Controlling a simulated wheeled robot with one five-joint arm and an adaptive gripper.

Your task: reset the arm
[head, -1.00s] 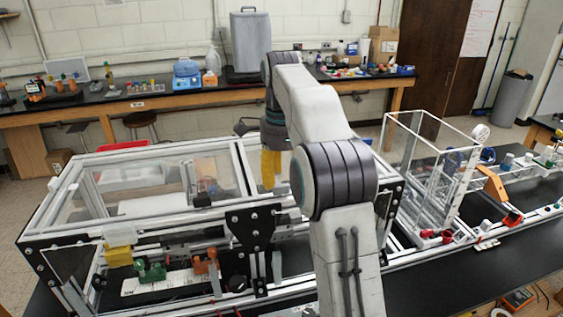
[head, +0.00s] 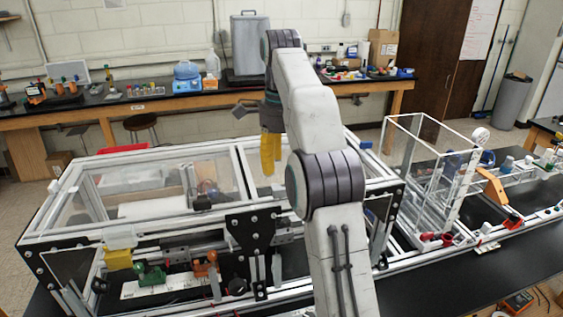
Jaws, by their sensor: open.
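My arm rises from the bottom middle of the head view and bends toward the back. My gripper (head: 268,154) hangs from its end with yellow fingers pointing down, above the right part of the extrusion frame (head: 140,240). Part of the gripper is hidden behind my arm. I see nothing held in the fingers.
A clear open-topped box (head: 425,175) stands to the right of the frame. Green (head: 150,274) and orange (head: 207,268) parts sit at the frame's front. A back bench (head: 150,112) holds a blue container (head: 187,76) and a grey case (head: 250,50). Open air surrounds the gripper.

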